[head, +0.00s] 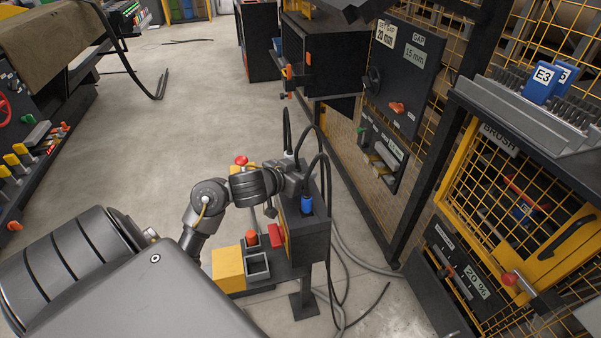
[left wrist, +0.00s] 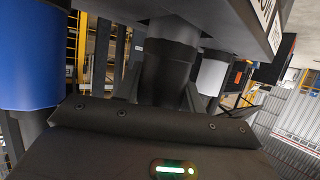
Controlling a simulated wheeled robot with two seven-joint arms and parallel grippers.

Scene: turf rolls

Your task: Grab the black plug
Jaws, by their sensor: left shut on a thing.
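The black plug (left wrist: 168,72) stands in the middle of the left wrist view, against the underside of a dark box with a white label. My left gripper (head: 292,183) is shut on it at the top of the dark control box (head: 308,235). In the head view the gripper mostly hides the plug. A blue plug (head: 306,204) is nearer on the same box and fills the left side of the left wrist view (left wrist: 30,60). A white plug (head: 289,155) is on the far side and shows right of the black plug (left wrist: 212,75). My right gripper is out of view.
Black cables (head: 326,185) arch from the plugs and trail to the floor on the right. A yellow box (head: 228,268) and a red switch (head: 276,236) are on the stand's front. A yellow mesh cage (head: 520,190) stands right. Open floor (head: 200,110) lies behind.

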